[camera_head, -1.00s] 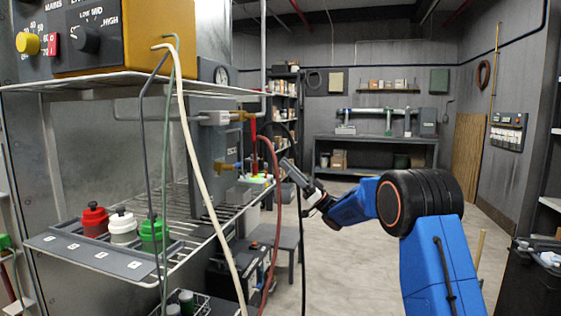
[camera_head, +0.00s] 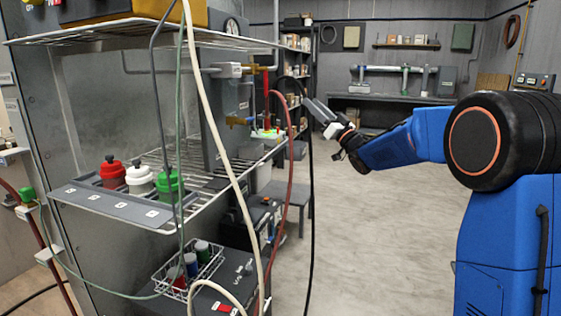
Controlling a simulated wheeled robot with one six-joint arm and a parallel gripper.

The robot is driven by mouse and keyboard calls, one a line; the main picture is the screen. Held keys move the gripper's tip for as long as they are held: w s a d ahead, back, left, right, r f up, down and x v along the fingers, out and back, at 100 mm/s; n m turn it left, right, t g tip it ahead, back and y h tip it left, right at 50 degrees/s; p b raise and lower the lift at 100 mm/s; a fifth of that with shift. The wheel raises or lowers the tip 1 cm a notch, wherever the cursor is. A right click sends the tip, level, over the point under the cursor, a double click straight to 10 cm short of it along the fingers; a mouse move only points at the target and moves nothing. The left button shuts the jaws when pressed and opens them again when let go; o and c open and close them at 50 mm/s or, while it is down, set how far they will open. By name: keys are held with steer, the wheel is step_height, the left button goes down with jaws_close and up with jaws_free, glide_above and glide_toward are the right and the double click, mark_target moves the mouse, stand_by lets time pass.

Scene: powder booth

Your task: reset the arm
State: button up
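My blue arm comes in from the right edge, with its dark round joint large in the picture. My gripper (camera_head: 310,104) is at the arm's far end, near the picture's middle. It points up and to the left, in front of the open floor and just right of the red hose (camera_head: 287,150). I see nothing in it, but it is small and side-on, so I cannot tell whether its fingers are open or shut.
A wire rack (camera_head: 200,210) at left holds red, white and green capped bottles (camera_head: 140,180). Hoses, including a cream one (camera_head: 215,125), hang before it. A wire basket (camera_head: 212,262) holds small bottles below. A workbench (camera_head: 395,98) stands at the back. Middle floor (camera_head: 400,230) is clear.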

steer(key=s+d+f+m+g+h, duration=0.1)
steer(key=s+d+f+m+h, duration=0.4)
steer(key=s+d+h, duration=0.4)
steer(key=s+d+f+m+g+h, duration=0.25)
steer(key=s+d+f+h, duration=0.4)
steer(key=s, duration=0.45)
steer(key=s+f+g, duration=0.3)
steer(key=s+f, duration=0.4)
steer(key=s, duration=0.5)
steer(key=s+d+f+g, duration=0.1)
steer(key=s+f+g, duration=0.2)
steer(key=s+f, duration=0.4)
steer(key=s+f+g+h, duration=0.1)
steer(key=s+f+g, duration=0.2)
steer(key=s+f, duration=0.5)
steer(key=s, duration=1)
steer(key=shift+s+d, duration=0.15)
steer(key=shift+d, duration=0.05)
steer(key=shift+r+n, duration=0.1)
steer(key=shift+n, duration=0.15)
steer(key=shift+c, duration=0.3)
